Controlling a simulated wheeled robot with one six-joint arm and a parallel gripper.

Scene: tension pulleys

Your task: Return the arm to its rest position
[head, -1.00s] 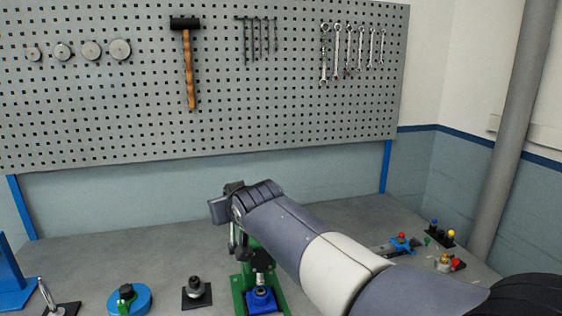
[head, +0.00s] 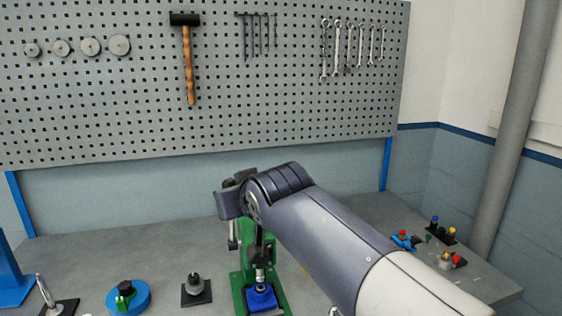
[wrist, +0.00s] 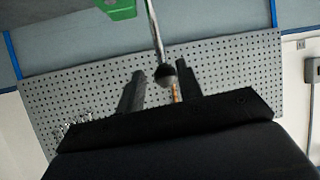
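My arm (head: 320,235) reaches in from the lower right of the head view, with its wrist above the green fixture on the bench. My gripper (wrist: 158,88) shows in the wrist view with its two dark fingers apart. A metal rod with a dark ball end (wrist: 165,73) appears between or just beyond the fingers, with no clear contact on both sides. In the head view the fingers are largely hidden by the wrist. The green fixture (head: 238,282) carries a blue block (head: 260,298) with a metal and dark upright part.
The bench (head: 150,255) holds a round blue base (head: 128,298), a black block with a knob (head: 195,290) and small coloured-knob parts (head: 443,232) at the right. A pegboard (head: 120,110) with tools stands behind. A grey pipe (head: 510,130) rises at right.

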